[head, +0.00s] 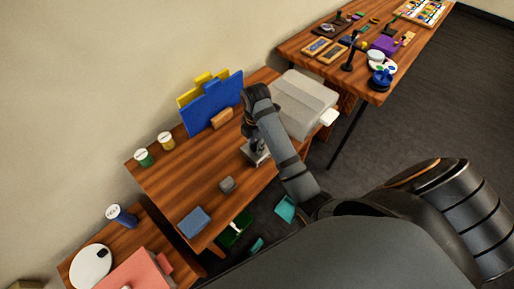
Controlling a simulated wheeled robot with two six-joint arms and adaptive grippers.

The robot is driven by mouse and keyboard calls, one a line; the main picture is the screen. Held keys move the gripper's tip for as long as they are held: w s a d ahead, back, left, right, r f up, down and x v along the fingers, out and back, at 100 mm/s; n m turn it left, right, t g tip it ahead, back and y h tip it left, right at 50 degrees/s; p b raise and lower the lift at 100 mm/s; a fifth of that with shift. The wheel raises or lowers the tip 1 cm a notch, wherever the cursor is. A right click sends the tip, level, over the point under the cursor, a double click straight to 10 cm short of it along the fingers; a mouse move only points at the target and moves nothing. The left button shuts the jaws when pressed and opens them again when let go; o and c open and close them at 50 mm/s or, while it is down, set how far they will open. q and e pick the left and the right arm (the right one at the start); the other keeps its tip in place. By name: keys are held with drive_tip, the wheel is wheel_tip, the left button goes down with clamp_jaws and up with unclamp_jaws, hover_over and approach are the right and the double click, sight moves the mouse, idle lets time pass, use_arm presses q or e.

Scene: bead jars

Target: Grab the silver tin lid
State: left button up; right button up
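My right arm reaches over the middle wooden table, and its gripper (257,147) points down near the table's right part, largely hidden behind my own arm link. A silver-grey boxy thing (250,155) shows right at the gripper; I cannot tell whether it is the silver tin lid, a tin, or touching the fingers. A small dark grey block (227,184) lies apart on the table, nearer the front. No clearly recognisable silver lid shows. The finger opening is too small and covered to read. My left gripper is out of view.
A green jar (144,157) and a yellow jar (166,141) stand at the table's back left. A blue folder (213,104) stands by the wall, a grey case (303,103) to the right. A blue box (194,222) lies at the front. Bare wood lies between.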

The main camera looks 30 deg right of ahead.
drive_tip(key=shift+s+f, duration=0.15)
drive_tip(key=shift+f, duration=0.1)
clamp_jaws()
drive_tip(key=r+p, duration=0.4)
drive_tip(key=r, duration=0.1)
drive_tip(key=shift+s+d+p, duration=0.25)
drive_tip(key=shift+p, duration=0.15)
drive_tip(key=s+d+r+p, duration=0.5)
drive_tip(key=s+r, duration=0.3)
drive_tip(key=s, duration=0.3)
drive_tip(key=shift+s+d+p, duration=0.4)
drive_tip(key=shift+p, duration=0.15)
drive_tip(key=shift+r, duration=0.1)
